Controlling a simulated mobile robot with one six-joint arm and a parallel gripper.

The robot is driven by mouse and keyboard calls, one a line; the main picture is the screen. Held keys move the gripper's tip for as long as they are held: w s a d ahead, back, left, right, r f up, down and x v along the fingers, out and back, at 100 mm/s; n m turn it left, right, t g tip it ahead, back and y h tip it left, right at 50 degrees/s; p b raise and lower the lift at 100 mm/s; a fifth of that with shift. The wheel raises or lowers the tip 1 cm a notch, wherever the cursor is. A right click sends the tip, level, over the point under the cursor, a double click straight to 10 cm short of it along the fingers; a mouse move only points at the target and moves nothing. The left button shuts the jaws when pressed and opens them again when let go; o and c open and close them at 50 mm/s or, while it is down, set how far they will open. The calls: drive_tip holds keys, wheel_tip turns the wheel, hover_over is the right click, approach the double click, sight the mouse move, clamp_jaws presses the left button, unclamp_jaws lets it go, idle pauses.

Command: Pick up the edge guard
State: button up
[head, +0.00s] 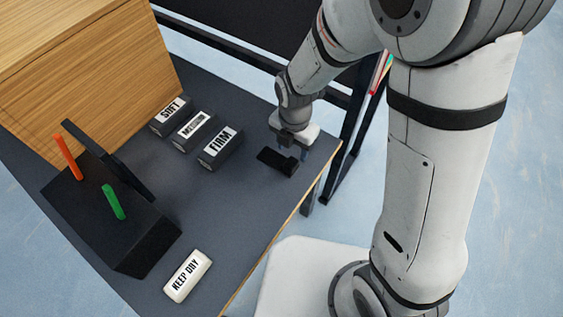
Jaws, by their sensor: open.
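A small flat black piece (275,162), which appears to be the edge guard, lies on the dark grey table near its right edge. My gripper (292,151) points down right at this piece, over its right end. The jaws are open. One finger shows beside the piece; the other is hard to make out against the dark surface. I cannot tell whether the fingers touch the piece or straddle it.
Three dark blocks labelled SOFT (171,116), a middle one (195,132) and FIRM (220,148) stand left of my gripper. A black box (105,225) with orange and green sticks and a white KEEP DRY block (187,275) are nearer. A wooden box (85,75) stands behind.

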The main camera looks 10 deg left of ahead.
sight(291, 161)
wheel_tip(291, 161, down, 7)
drive_tip(key=shift+s+a+f+b, duration=0.1)
drive_tip(key=shift+f+b, duration=0.05)
drive_tip(key=shift+b, duration=0.6)
drive_tip(key=shift+c, duration=0.2)
drive_tip(key=c, duration=1)
